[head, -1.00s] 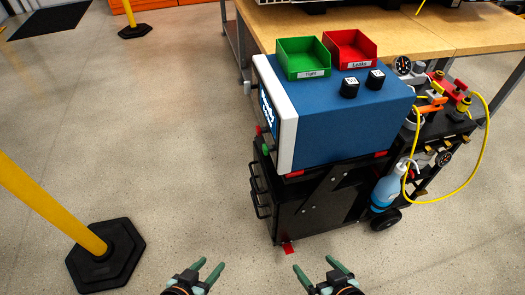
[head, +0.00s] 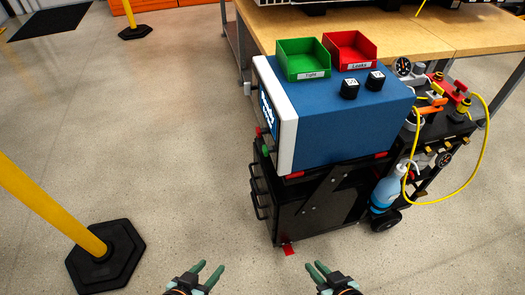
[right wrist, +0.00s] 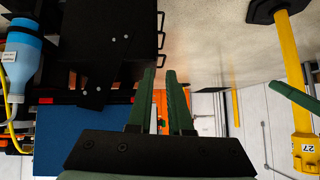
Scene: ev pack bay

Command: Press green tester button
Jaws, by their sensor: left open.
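The tester is a blue box (head: 340,125) with a white front panel (head: 275,105), standing on a black cart. A small green button (head: 266,150) juts from the lower front edge, with a small red part (head: 259,131) just above it. My left gripper (head: 212,266) is open and empty at the bottom of the head view. My right gripper (head: 314,266) is empty, with a narrow gap between its fingers; they also show in the right wrist view (right wrist: 161,75). Both grippers are well apart from the button. The front panel's face is seen only at a steep angle.
A blue bottle (head: 386,190) and yellow hose (head: 484,150) are at the cart's right. A yellow post on a black base (head: 108,255) stands left. The floor between is clear.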

